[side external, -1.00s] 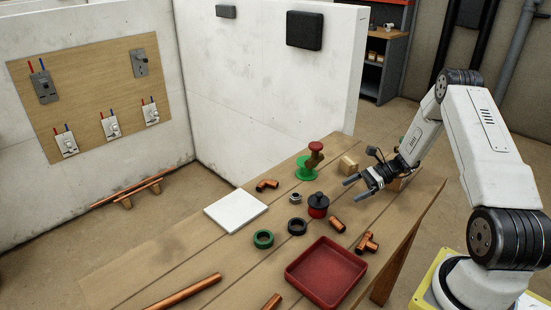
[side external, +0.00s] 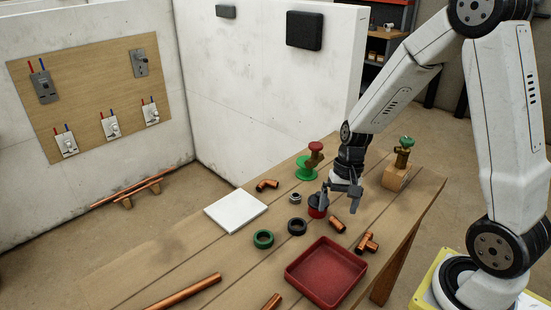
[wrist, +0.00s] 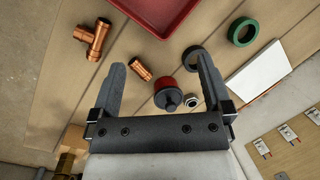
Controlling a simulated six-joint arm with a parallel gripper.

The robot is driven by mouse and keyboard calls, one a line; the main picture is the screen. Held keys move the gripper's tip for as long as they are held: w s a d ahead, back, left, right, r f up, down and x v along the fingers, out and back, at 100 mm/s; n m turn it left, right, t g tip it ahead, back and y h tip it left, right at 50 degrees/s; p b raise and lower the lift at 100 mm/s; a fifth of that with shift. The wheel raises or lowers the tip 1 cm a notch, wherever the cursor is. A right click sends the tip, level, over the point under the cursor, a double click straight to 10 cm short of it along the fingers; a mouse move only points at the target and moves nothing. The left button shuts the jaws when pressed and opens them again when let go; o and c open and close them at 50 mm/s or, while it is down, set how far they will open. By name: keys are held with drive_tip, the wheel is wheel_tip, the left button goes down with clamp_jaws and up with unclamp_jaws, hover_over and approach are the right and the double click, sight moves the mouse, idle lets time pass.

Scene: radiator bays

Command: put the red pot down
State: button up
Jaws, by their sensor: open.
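The red pot (side external: 315,212) with its black lid stands upright on the wooden table, partly hidden by my gripper in the side view. It also shows in the wrist view (wrist: 164,84), between the lines of my two fingers and nearer the right one. My gripper (side external: 339,194) points down over the pot's spot with its jaws apart. In the wrist view my gripper (wrist: 160,66) is open and nothing is held in it. The pot looks small and lower than the fingers there, so I cannot see any contact.
Close around are a black ring (side external: 297,227), a metal nut (side external: 295,198) and a copper coupling (side external: 337,222). A copper tee (side external: 367,243) and a red tray (side external: 326,274) lie in front. A white plate (side external: 236,211) lies left.

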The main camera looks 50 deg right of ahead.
drive_tip(key=s+a+r+n+t+h, duration=0.2)
drive_tip(key=s+a+r+n+t, duration=0.1)
drive_tip(key=a+n, duration=0.3)
drive_tip(key=r+n, duration=0.1)
drive_tip(key=n, duration=0.1)
drive_tip(key=shift+s+n+h, duration=0.3)
drive_tip(key=shift+h, duration=0.1)
idle(0.7)
